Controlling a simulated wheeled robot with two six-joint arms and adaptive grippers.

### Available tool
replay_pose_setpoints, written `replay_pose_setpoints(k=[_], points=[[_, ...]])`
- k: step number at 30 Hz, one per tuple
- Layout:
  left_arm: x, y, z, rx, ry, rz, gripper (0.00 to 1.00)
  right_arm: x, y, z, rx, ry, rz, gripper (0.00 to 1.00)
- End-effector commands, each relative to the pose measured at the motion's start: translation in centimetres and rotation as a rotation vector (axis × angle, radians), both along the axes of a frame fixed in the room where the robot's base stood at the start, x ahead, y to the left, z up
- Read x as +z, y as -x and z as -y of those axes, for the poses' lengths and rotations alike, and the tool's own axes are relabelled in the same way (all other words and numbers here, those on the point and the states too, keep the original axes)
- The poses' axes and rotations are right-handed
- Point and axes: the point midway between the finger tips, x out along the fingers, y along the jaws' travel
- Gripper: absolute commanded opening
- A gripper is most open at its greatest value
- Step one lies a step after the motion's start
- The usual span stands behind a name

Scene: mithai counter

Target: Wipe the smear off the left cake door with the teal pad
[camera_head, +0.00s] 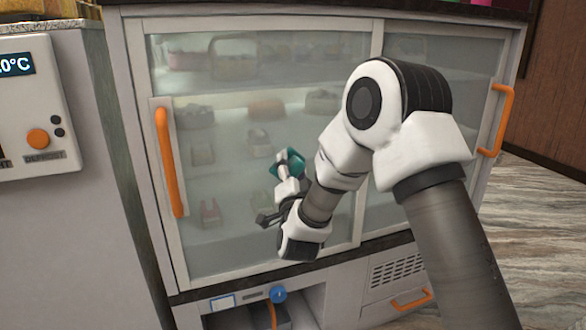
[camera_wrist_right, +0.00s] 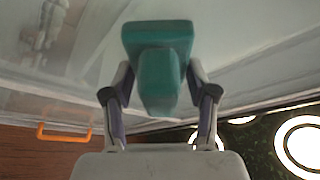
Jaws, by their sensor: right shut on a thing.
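The left cake door (camera_head: 230,215) is a framed glass pane with an orange vertical handle (camera_head: 169,160) at its left edge. The glass looks hazy, and I cannot make out a distinct smear on it. My right gripper (camera_head: 286,172) is in front of this door, shut on the teal pad (camera_head: 290,163). The right wrist view shows the pad (camera_wrist_right: 158,60) between both fingers, facing the glass. I cannot tell whether the pad touches the glass. My right arm covers the door's right part. My left gripper is not in view.
The right door (camera_head: 435,75) has its own orange handle (camera_head: 497,118). A grey unit with a temperature display (camera_head: 17,64) stands at the left. Below the doors are a blue knob (camera_head: 278,294) and a vent (camera_head: 397,269). Sweets and baskets sit behind the glass.

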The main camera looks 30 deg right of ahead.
Motion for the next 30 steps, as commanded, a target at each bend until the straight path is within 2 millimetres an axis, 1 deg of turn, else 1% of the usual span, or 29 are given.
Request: replay_pose_setpoints(k=[10, 21, 27, 30], points=[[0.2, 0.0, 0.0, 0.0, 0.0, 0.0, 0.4, 0.2, -0.4, 0.1, 0.0, 0.0, 0.0, 0.3], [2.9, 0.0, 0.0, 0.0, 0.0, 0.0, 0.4, 4.1, -0.3, 0.1, -0.001, 0.0, 0.001, 0.3], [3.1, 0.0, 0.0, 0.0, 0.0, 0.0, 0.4, 4.6, -0.3, 0.1, 0.0, 0.001, 0.0, 0.3], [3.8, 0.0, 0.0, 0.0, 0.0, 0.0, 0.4, 5.6, -0.3, 0.1, 0.0, 0.0, 0.0, 0.3]])
